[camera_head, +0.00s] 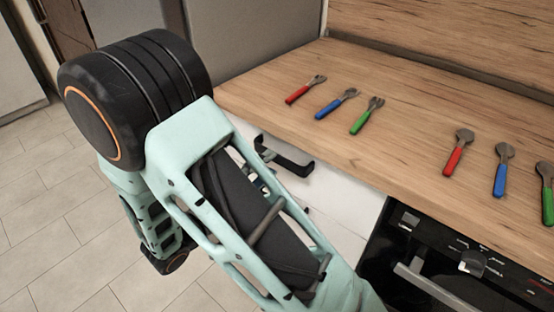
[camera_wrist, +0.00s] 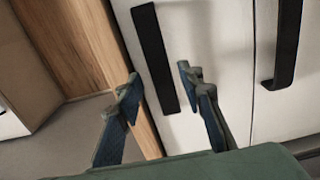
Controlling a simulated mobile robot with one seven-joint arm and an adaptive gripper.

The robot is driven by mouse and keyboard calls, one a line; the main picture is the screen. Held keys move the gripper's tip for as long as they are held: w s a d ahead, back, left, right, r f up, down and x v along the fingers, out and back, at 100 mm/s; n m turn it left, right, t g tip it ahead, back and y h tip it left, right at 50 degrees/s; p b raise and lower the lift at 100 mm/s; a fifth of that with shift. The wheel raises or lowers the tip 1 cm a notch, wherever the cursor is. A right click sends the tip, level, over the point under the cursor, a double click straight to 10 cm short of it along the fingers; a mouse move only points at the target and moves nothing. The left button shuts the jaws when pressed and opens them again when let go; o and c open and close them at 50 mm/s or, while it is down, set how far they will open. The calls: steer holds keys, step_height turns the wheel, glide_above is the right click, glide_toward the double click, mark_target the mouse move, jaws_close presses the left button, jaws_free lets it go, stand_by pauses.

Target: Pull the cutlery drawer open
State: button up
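The white drawer front (camera_head: 345,205) is below the wooden worktop, partly hidden by my arm. Its dark bar handle (camera_head: 290,160) shows just right of my arm in the head view. In the wrist view a dark handle (camera_wrist: 156,58) on a white front (camera_wrist: 205,35) lies in the picture between my gripper's (camera_wrist: 158,80) two spread fingers. The gripper is open, with no visible grip on the handle; I cannot tell the remaining distance. The head view does not show the fingers clearly. No open gap at the drawer is clear.
A second dark handle (camera_wrist: 285,45) is at the right of the wrist view. Forks and spoons with red, blue and green handles lie on the worktop (camera_head: 400,120). A black oven (camera_head: 460,270) stands right of the drawer. Tiled floor (camera_head: 50,210) is clear at left.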

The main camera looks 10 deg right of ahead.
mark_target(276, 159)
steer(key=shift+x, duration=2.2)
steer(key=shift+c, duration=0.2)
jaws_close()
